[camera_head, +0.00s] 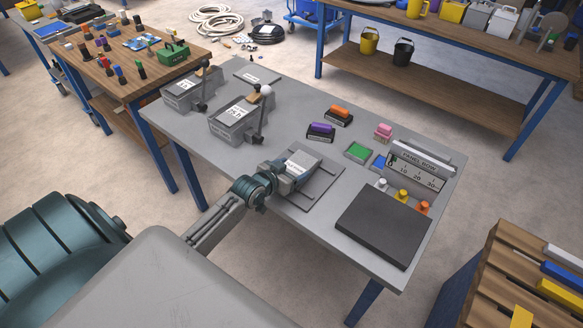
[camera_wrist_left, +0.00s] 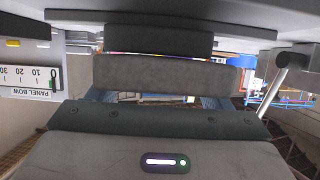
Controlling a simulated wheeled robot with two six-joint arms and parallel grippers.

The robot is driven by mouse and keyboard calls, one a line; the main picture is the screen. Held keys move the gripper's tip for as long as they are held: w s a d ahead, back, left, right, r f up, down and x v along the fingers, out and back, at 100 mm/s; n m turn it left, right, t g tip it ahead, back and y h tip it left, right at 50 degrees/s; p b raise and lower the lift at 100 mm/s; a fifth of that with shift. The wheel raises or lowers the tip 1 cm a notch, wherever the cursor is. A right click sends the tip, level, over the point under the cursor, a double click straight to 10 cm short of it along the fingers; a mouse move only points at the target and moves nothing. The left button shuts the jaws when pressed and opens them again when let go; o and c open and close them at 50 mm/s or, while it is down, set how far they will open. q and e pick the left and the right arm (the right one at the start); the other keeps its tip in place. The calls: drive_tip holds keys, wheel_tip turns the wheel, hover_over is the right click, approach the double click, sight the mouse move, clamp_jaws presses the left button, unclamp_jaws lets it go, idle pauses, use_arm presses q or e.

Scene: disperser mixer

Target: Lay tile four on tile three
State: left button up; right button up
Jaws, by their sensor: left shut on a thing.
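My left gripper (camera_head: 290,172) is over the grey plate (camera_head: 325,188) near the table's front edge. It is shut on a grey tile (camera_wrist_left: 165,74), seen edge-on between the fingers in the wrist view. In the head view a pale, labelled top face (camera_head: 301,162) shows at the fingertips. The label is too small to read, so I cannot tell which tile is which. The gripper hides what lies under the held tile, and I cannot tell whether it touches anything below. My right gripper is not in view.
Two grey labelled boxes with levers (camera_head: 240,118) stand left of the gripper. A dark slab (camera_head: 385,226) lies to the right, near small coloured knobs (camera_head: 402,196) and the panel bow gauge (camera_head: 417,172). Purple (camera_head: 321,131) and orange (camera_head: 340,113) blocks stand behind.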

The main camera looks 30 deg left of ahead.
use_arm(q)
drive_tip(key=o, duration=1.3)
drive_tip(key=shift+f, duration=0.1)
drive_tip(key=shift+o, duration=0.2)
drive_tip(key=shift+s+r, duration=0.1)
drive_tip(key=shift+r, duration=0.1)
drive_tip(key=shift+s, duration=0.35)
drive_tip(key=d+v, duration=0.1)
drive_tip(key=v, duration=1)
drive_tip(key=shift+a, duration=0.45)
drive_tip(key=shift+r, duration=0.1)
